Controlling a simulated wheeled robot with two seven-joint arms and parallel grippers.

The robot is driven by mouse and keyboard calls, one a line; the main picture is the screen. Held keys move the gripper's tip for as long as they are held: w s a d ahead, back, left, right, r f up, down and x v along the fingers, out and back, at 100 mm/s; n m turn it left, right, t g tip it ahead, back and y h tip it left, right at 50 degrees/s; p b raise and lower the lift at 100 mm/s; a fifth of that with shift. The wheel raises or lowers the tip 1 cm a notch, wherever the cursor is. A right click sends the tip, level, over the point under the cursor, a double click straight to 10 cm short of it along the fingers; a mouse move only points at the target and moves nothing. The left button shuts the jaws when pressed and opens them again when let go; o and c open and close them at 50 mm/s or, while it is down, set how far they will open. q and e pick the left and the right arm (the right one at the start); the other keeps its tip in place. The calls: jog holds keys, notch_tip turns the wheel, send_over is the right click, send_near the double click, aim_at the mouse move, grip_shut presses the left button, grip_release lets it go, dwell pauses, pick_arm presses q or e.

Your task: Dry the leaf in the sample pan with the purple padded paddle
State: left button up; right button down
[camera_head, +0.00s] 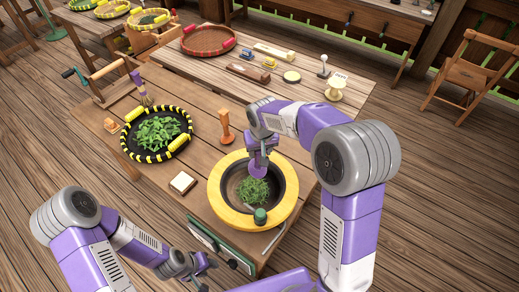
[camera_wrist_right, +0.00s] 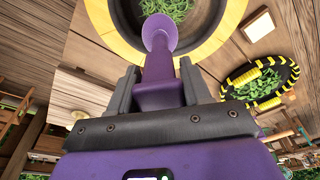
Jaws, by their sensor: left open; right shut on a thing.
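The sample pan (camera_head: 216,203) is a dark round pan with a wide yellow rim, set in the front of the wooden table. A small heap of green leaf (camera_head: 252,192) lies in it, also in the right wrist view (camera_wrist_right: 170,8). My right gripper (camera_head: 263,142) is shut on the purple paddle's handle (camera_wrist_right: 159,68). The paddle's round purple pad (camera_head: 258,170) is over the pan's far part, beside the leaf in the picture; I cannot tell whether it touches the pan. My left gripper (camera_head: 198,265) is open and empty, low in front of the table's left side.
A black-and-yellow tray (camera_head: 128,140) of leaves stands left of the pan. An orange upright tool (camera_head: 225,127) and a pale square block (camera_head: 182,183) are near the pan. A green knob (camera_head: 260,215) sits on the pan's front rim. Another table with small items stands behind.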

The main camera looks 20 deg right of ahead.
notch_tip(320, 180, down, 12)
jog(key=b, duration=0.9)
jog(key=shift+w+r, duration=0.1)
jog(key=a+p, duration=0.1)
jog(key=a, duration=0.4)
notch_tip(320, 180, up, 12)
jog(key=p, duration=0.7)
send_over(259, 172)
jog(key=s+a, duration=0.5)
